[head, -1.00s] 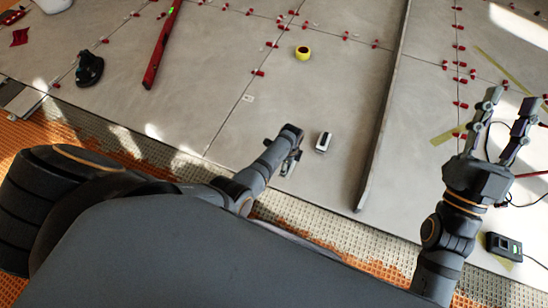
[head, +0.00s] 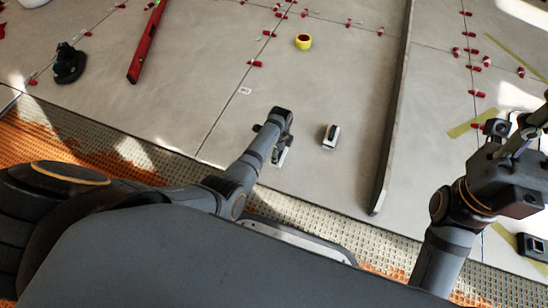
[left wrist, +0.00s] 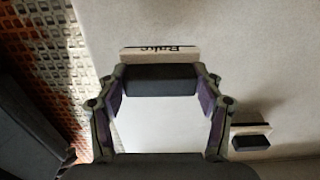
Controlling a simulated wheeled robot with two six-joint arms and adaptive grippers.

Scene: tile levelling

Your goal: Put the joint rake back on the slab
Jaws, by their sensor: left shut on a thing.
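My left gripper (head: 279,152) is low over the grey slab (head: 225,105), near its front edge. In the left wrist view its fingers (left wrist: 160,82) are shut on the dark block of the joint rake (left wrist: 160,54), whose pale strip reads "Rake" upside down. In the head view only a pale bit of the rake shows below the fingers. I cannot tell whether it touches the slab. My right gripper (head: 530,125) is at the right edge, partly cut off, so its jaws cannot be read.
A small white block with a black top (head: 331,136) lies just right of the left gripper. Red clips line the joints.

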